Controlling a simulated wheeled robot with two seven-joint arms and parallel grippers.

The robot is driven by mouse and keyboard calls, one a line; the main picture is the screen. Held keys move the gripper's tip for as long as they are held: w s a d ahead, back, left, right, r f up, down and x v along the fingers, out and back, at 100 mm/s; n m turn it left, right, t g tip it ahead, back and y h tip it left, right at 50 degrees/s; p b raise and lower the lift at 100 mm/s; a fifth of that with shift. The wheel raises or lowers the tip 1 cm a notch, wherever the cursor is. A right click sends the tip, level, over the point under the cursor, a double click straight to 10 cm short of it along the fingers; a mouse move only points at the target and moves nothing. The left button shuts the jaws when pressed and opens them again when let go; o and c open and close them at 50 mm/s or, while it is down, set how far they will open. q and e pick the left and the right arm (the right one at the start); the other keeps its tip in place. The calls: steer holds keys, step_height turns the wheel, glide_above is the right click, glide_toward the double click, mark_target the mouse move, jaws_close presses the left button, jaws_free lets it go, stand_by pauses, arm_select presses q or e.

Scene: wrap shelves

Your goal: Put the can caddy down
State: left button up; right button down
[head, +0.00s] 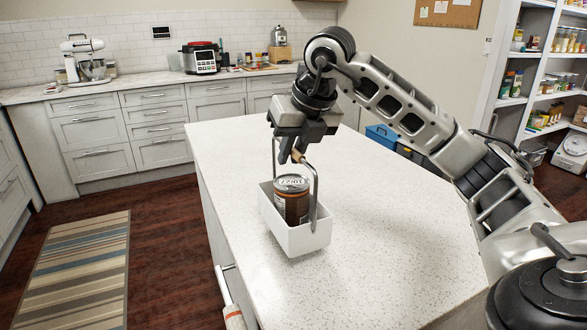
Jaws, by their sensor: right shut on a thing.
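The can caddy (305,240) is a white open box with a metal bail handle and a wooden grip. A brown can (291,207) with a silver lid stands upright inside it. My right gripper (296,152) is shut on the caddy's handle from above. The caddy is level, over the left edge area of the white island counter (390,235). I cannot tell whether its base touches the counter. My left gripper is not in view.
The counter is clear to the right of the caddy and in front of it. Back counters hold a stand mixer (83,58) and a cooker (200,58). Pantry shelves (540,75) stand at the right.

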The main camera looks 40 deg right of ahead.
mark_target(289, 179)
steer(key=f, duration=0.2)
steer(key=shift+d+f, duration=0.35)
steer(key=shift+f, duration=0.45)
steer(key=shift+f, duration=0.2)
steer(key=c, duration=1.4)
jaws_free()
steer(key=shift+c, duration=0.2)
steer(key=v, duration=1.2)
steer(key=shift+r+p, duration=0.2)
steer(key=shift+p, duration=0.1)
